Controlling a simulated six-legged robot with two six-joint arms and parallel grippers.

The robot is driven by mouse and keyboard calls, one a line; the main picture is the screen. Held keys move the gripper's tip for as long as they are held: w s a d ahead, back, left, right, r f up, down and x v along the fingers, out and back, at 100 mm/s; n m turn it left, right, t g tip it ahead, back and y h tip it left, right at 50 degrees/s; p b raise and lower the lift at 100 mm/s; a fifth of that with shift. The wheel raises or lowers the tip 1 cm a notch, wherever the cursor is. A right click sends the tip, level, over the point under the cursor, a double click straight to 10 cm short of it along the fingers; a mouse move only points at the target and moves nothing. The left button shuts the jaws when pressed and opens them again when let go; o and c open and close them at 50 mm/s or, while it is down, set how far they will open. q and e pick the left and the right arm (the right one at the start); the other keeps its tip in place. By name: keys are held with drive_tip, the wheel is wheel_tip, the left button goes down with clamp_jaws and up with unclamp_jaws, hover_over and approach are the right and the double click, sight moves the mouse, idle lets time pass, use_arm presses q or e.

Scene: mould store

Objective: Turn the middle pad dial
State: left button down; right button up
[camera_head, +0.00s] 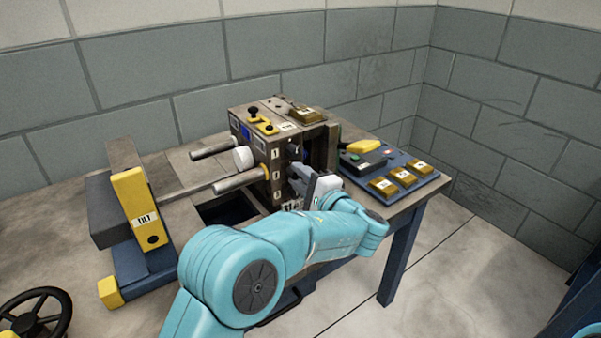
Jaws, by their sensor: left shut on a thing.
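The machine (262,150) is a brown metal block standing on the table, with small white number tags down its near corner. My left gripper (300,182) is at its right-hand side, about level with the middle tag. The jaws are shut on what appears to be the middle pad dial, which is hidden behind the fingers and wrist. How far the dial is turned cannot be seen. My right gripper is not in view.
A white round knob (243,158) and metal rods stick out of the machine's left. A blue panel (408,191) with brass blocks lies at the table's right. A yellow tilt block (136,200) stands left, a black handwheel (37,315) lower left. The wall is close behind.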

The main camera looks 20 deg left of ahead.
use_arm(q)
drive_tip(key=shift+m+p, duration=0.3)
drive_tip(key=shift+m, duration=0.6)
drive_tip(key=c, duration=0.9)
unclamp_jaws()
drive_tip(key=shift+s+d+f, duration=0.1)
drive_tip(key=shift+s+d, duration=0.15)
drive_tip(key=shift+d, duration=0.15)
drive_tip(key=b+v, duration=0.3)
drive_tip(key=v, duration=1.2)
drive_tip(key=shift+s, duration=0.15)
